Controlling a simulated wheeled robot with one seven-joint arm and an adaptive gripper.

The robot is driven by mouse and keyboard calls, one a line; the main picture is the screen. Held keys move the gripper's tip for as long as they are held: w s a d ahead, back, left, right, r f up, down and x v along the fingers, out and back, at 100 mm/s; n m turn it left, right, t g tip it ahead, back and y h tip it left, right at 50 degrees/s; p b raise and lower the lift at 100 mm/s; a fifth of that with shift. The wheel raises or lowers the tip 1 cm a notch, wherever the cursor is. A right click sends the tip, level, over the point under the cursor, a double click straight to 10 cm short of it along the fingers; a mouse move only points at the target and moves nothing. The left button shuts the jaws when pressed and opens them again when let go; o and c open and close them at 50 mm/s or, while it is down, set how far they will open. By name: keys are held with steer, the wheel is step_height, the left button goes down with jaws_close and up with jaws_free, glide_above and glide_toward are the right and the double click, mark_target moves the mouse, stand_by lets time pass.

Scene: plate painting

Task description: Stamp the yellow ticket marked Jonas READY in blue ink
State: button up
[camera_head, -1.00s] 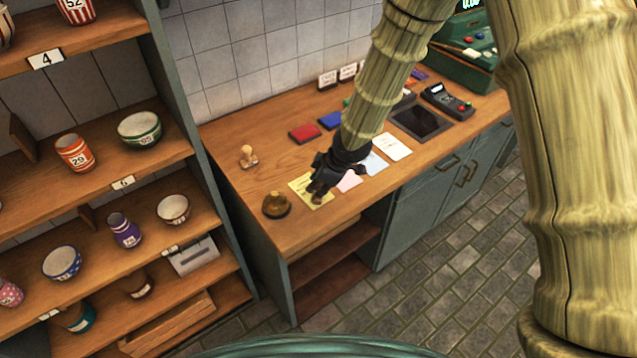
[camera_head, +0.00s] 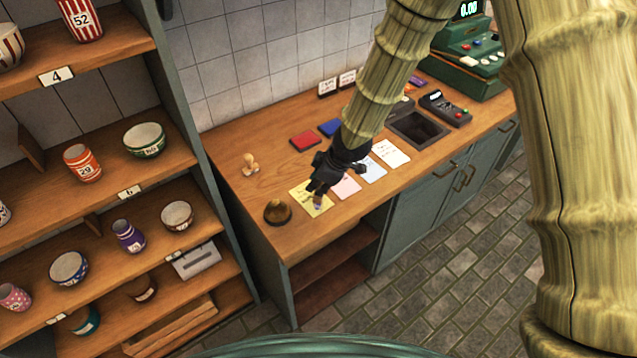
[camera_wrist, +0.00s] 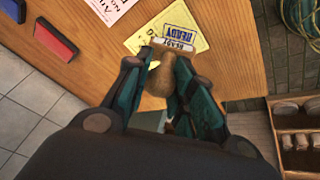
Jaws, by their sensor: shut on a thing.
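The yellow ticket (camera_head: 303,193) lies flat on the wooden counter. It also shows in the wrist view (camera_wrist: 197,17), with a blue boxed READY mark (camera_wrist: 180,34) and handwriting too small to read surely. My gripper (camera_head: 318,192) is over the ticket. In the wrist view my gripper (camera_wrist: 166,72) is shut on a wooden-handled stamp (camera_wrist: 158,80), whose pale label reads READY. The stamp head is over the ticket beside the blue mark; whether it touches the paper I cannot tell. A blue ink pad (camera_head: 330,128) and a red ink pad (camera_head: 305,142) lie farther back.
Another wooden stamp (camera_head: 250,164) stands on the counter's left part. A round brown object (camera_head: 278,211) is near the front edge. Pink (camera_head: 346,187), pale blue (camera_head: 371,170) and white (camera_head: 392,154) papers lie right of the ticket. A shelf of pottery (camera_head: 110,160) stands at left.

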steer(key=shift+r+p, duration=1.15)
steer(key=shift+r, duration=0.45)
